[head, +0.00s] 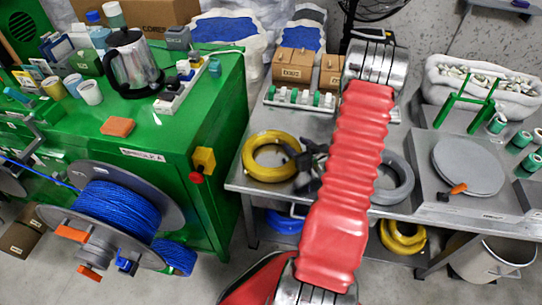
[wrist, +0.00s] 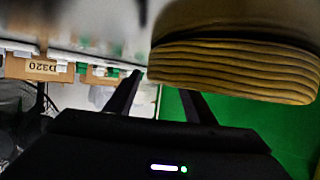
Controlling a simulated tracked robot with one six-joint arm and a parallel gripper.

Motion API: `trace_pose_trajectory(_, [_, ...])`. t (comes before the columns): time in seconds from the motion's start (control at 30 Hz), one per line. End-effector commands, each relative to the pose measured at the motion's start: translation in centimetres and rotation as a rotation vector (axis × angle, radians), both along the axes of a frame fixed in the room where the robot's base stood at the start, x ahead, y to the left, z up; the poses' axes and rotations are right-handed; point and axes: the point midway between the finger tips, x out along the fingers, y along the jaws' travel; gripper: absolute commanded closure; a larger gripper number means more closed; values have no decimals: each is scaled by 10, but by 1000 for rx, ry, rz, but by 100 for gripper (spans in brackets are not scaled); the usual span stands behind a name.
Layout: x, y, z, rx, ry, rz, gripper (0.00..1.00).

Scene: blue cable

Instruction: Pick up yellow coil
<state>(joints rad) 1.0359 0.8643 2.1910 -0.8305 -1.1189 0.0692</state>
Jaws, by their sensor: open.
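A yellow coil (head: 270,156) lies flat on the left end of the metal table. My gripper (head: 304,165) is at the coil's right side, low over the table, partly hidden by my red-sleeved arm. In the wrist view, the coil (wrist: 235,72) fills the upper right, its ridged windings close to the camera. The two dark fingers of my gripper (wrist: 160,88) stand apart, with the coil's left edge reaching over the gap between them. I cannot tell whether they touch it. A second yellow coil (head: 403,238) is on the lower shelf.
A grey coil (head: 397,180) lies right of my arm on the metal table (head: 240,178). Labelled boxes (head: 297,66) and a rack of small green and white items stand behind. A green cabinet (head: 190,135) and blue cable reel (head: 112,212) are at left.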

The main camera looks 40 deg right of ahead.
Motion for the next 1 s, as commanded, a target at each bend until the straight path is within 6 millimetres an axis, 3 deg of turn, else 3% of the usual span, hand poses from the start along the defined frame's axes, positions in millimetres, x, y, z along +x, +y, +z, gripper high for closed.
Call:
trace_pose_trajectory(0.33, [0,0,0,0,1,0,51])
trace_pose_trajectory(1.0, [-1,0,-1,0,3,-1,98])
